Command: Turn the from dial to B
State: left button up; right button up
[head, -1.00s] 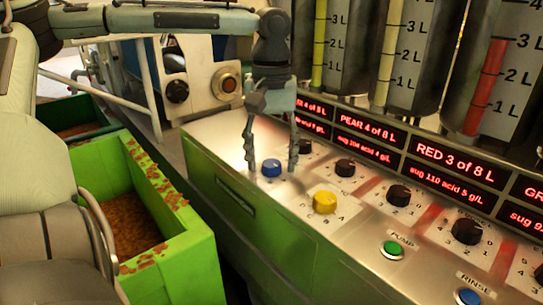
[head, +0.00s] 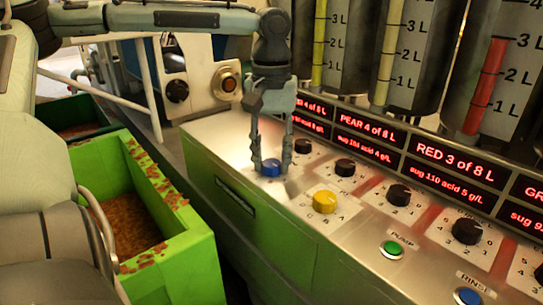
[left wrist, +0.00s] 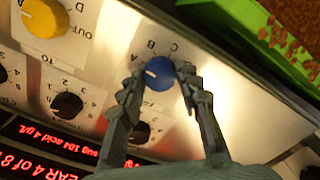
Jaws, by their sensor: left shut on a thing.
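The blue from dial (head: 269,169) sits near the left end of the panel top. In the left wrist view the blue dial (left wrist: 159,74) has letters around it, with A, B and C legible. Its short white mark lies on the side toward A; the exact setting is hard to tell. My left gripper (head: 271,163) reaches down from above and is shut on the blue dial. In the left wrist view one finger of the left gripper (left wrist: 160,68) is on each side of the knob. My right gripper is not in view.
A yellow dial (head: 325,202) stands to the right of the blue one. Black dials (head: 345,168), a green pump button (head: 392,249) and a blue rinse button (head: 468,297) share the panel. Red-lettered displays (head: 367,133) rise behind. A green crate (head: 190,262) stands left of the panel.

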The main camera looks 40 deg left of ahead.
aim_at(271, 163)
pick_arm(q)
jog(key=m, duration=0.3)
jog(key=shift+m, duration=0.3)
jog(key=m, duration=0.4)
jog(key=shift+m, duration=0.3)
jog(key=o, duration=1.2)
notch_tip(271, 163, up, 12)
jog(key=shift+r, duration=0.1)
dwell(0.5)
